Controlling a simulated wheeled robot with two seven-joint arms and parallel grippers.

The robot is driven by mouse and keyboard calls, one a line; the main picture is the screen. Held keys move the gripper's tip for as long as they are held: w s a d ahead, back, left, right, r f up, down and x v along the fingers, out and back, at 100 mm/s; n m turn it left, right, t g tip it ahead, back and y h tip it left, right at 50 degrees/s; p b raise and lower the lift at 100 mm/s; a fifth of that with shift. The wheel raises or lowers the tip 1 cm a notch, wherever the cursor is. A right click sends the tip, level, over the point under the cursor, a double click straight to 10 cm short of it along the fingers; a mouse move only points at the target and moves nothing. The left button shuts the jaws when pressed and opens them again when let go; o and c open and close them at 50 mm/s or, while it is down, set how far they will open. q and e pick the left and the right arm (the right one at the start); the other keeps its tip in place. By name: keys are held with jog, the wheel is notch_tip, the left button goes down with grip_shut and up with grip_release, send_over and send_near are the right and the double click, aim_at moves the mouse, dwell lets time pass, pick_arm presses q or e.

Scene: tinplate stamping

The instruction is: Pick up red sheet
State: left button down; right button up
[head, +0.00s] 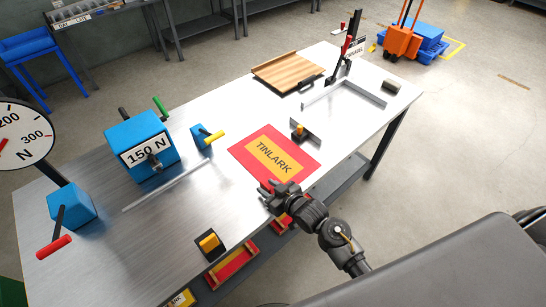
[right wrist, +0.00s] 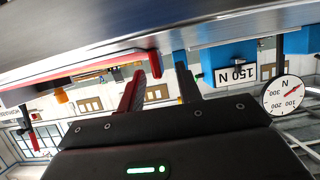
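The red sheet (head: 247,158) lies flat on the metal table, with a yellow panel reading TINLARK in its middle. My right gripper (head: 270,190) is at the sheet's near edge in the head view and hides part of that edge. In the right wrist view, which is upside down, the two fingers of the right gripper (right wrist: 162,68) stand apart. A red edge, seemingly the sheet (right wrist: 155,63), shows close by the left finger; whether it touches is unclear. My left gripper is not in view.
A small black stop with an orange top (head: 299,132) stands by the sheet's far right corner. A blue 150 N box (head: 140,145), a blue block with a yellow handle (head: 205,137) and a wooden board (head: 288,71) stand on the table (head: 150,225). Another yellow-topped block (head: 210,244) is at the near edge.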

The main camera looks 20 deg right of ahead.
jog(key=shift+x, duration=1.15)
grip_shut()
jog(key=shift+r+p, duration=0.45)
jog(key=shift+p, duration=0.15)
notch_tip(320, 180, up, 4)
jog(key=p, duration=0.4)
jog(key=shift+s+f, duration=0.15)
jog(key=s+a+r+p, duration=0.4)
jog(key=s+a+r, duration=0.4)
jog(key=s, duration=0.3)
jog(key=shift+r, duration=0.2)
jog(key=shift+s, duration=0.1)
